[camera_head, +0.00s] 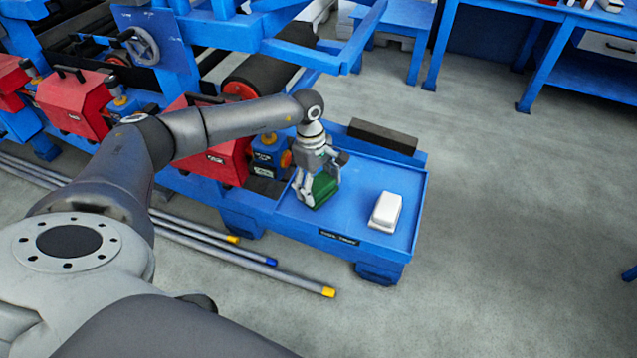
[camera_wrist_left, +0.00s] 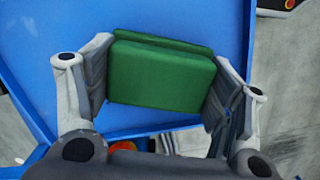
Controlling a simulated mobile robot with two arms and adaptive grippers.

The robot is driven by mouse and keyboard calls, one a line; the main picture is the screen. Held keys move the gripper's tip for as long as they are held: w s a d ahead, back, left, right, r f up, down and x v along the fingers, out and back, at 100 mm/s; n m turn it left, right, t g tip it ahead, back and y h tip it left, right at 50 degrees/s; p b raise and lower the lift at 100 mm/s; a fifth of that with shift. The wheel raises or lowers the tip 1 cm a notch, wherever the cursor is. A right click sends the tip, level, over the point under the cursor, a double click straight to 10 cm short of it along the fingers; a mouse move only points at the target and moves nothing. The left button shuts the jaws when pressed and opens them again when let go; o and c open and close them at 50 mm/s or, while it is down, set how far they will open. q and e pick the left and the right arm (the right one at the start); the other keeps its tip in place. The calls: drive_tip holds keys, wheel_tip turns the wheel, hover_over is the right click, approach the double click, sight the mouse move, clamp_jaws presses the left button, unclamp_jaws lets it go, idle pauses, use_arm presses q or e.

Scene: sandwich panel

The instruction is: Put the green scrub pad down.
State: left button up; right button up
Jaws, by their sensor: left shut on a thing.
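The green scrub pad (camera_head: 323,188) is at the left part of the blue tray (camera_head: 350,223) in the head view. My left gripper (camera_head: 318,190) points down over the tray and is shut on the pad. In the left wrist view the green pad (camera_wrist_left: 160,78) lies between the two fingers of the left gripper (camera_wrist_left: 158,92), with blue tray surface behind it. I cannot tell whether the pad's underside touches the tray. My right gripper is not in view.
A white block (camera_head: 385,212) lies on the tray to the right of the pad. A dark bar (camera_head: 382,136) lies along the tray's back edge. A blue machine with red units (camera_head: 75,104) stands to the left. Metal rods (camera_head: 240,254) lie on the floor in front.

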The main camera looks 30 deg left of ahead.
use_arm(q)
drive_tip(key=shift+f, duration=0.2)
drive_tip(key=o, duration=0.9)
drive_tip(key=shift+r, duration=0.1)
drive_tip(key=shift+r, duration=0.4)
drive_tip(key=r, duration=0.3)
drive_tip(key=a+r+b, duration=0.1)
drive_tip(key=r, duration=0.3)
drive_tip(key=r+b, duration=0.1)
drive_tip(key=r, duration=0.3)
drive_tip(key=shift+w+a+r, duration=0.1)
drive_tip(key=shift+a+r, duration=0.1)
drive_tip(key=shift+a, duration=0.2)
